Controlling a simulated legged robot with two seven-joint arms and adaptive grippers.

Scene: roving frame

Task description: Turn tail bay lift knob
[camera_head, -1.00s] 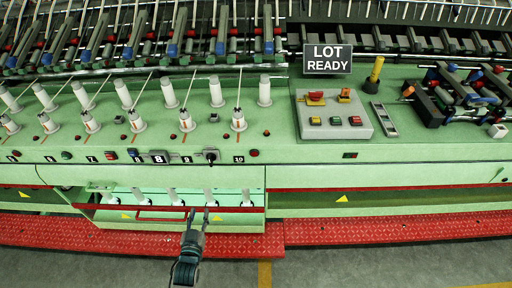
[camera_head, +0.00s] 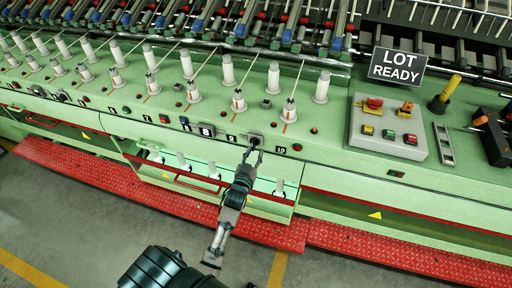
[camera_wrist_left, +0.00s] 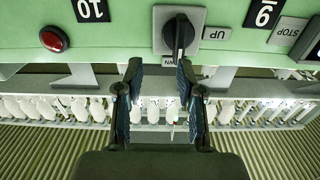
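The lift knob is a black lever-shaped knob (camera_wrist_left: 179,36) on a grey square plate, between the "10" and "9" labels in the left wrist view. An "UP" label is beside it and a partly covered "DOWN" label is at its edge. In the head view the knob (camera_head: 254,140) is on the green front panel, left of the "10" label. My left gripper (camera_head: 251,156) is just in front of it. In the wrist view its two fingers (camera_wrist_left: 159,68) are apart with nothing between them. One fingertip overlaps the knob's end; contact cannot be told. My right gripper is out of view.
A red button (camera_wrist_left: 54,39) is beside the "10" label. An open green bay with white bobbins (camera_head: 182,160) lies below the panel. White spools stand on the deck above. A "LOT READY" sign (camera_head: 397,66) and a button box (camera_head: 388,127) are at right.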

